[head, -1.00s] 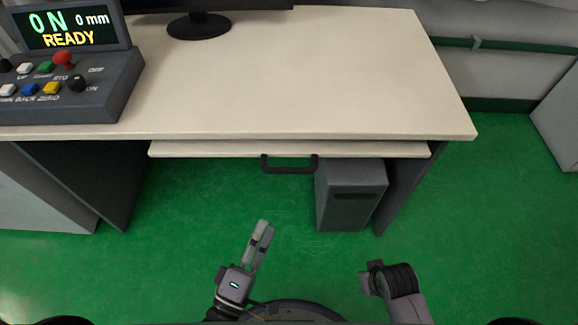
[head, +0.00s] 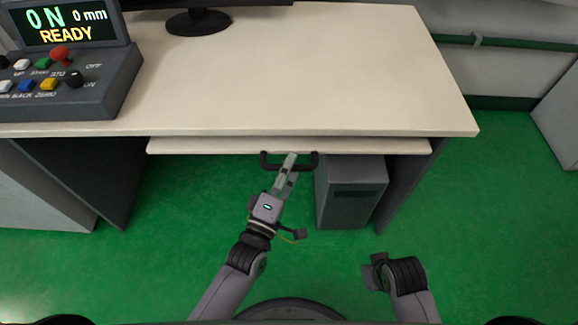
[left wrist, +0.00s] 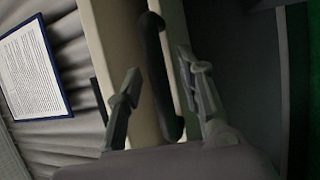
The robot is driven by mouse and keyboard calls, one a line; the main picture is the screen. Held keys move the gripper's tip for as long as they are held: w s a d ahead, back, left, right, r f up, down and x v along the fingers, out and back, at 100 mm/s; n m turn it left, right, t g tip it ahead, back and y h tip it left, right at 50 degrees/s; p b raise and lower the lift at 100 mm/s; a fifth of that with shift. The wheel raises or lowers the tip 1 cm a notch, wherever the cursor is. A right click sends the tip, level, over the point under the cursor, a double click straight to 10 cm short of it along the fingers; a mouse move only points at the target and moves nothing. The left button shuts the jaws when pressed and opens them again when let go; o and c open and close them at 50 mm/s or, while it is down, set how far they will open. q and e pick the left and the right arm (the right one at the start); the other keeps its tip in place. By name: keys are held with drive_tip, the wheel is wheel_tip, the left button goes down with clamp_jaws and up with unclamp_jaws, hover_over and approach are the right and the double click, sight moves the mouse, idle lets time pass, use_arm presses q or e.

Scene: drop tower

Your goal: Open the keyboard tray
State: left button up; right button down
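The keyboard tray (head: 215,146) is a pale board just under the desk top, with only its front edge showing. Its dark bar handle (head: 266,163) is fixed at the middle of that edge. My left gripper (head: 290,160) is at the handle, in front of its right half in the head view. In the left wrist view, the fingers of my left gripper (left wrist: 158,92) are apart, with the handle (left wrist: 154,60) between them. A gap shows on the left-finger side, so they are not closed on it. My right arm is low at the right; its fingers do not show.
The desk top (head: 320,75) overhangs the tray. A dark computer case (head: 351,190) stands below the tray, right of the handle. A control box (head: 75,85) and a monitor stand (head: 198,22) are on the desk. The green floor in front is clear.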

use_arm(q)
drive_tip(key=shift+c, duration=0.6)
clamp_jaws()
idle(0.3)
